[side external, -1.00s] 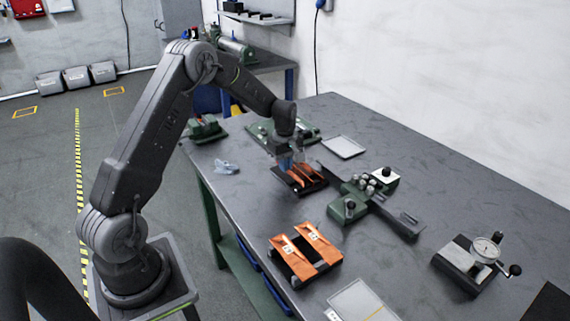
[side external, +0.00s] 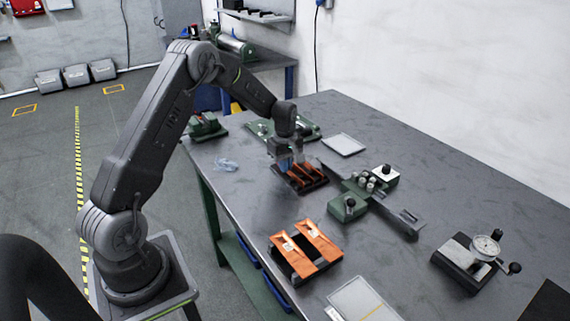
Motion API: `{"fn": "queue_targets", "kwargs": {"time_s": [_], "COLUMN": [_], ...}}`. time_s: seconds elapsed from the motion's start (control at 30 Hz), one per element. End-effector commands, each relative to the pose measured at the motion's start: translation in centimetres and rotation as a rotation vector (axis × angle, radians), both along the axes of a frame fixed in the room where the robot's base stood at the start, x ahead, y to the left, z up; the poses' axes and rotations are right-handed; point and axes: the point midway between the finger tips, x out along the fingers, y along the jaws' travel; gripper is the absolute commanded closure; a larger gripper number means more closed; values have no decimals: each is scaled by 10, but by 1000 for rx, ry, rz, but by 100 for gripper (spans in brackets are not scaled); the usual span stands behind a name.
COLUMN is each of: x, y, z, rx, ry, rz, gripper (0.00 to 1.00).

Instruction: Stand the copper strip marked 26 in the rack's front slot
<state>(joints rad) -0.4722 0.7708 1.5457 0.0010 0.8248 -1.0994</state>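My gripper (side external: 290,164) points down at the dark rack (side external: 304,190) in the middle of the bench. Copper-orange strips (side external: 311,176) show in the rack between dark bars. The fingers, bluish at the tips, are at the rack's left rear side and overlap it in this view. I cannot tell whether they are open or shut, or whether they touch a strip. Two flat copper strips with small white labels lie side by side on a dark holder nearer the camera: a left one (side external: 293,262) and a right one (side external: 321,246). The numbers are too small to read.
A green and grey roller fixture (side external: 350,207) stands close right of the rack. A dial gauge stand (side external: 474,263) is at the right. A light tray (side external: 343,145) lies behind, and a pale sheet (side external: 358,302) lies at the front. Crumpled bluish material (side external: 227,165) lies left.

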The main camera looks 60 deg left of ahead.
Motion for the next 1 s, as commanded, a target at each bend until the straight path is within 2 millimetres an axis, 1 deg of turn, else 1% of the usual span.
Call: {"fn": "queue_targets", "kwargs": {"time_s": [0.73,0.83,1.0], "x": [0,0,0], "y": [0,0,0], "z": [-5,-5,-4], "rx": [0,0,0], "ry": [0,0,1], "rz": [0,0,0], "gripper": [100,90,90]}}
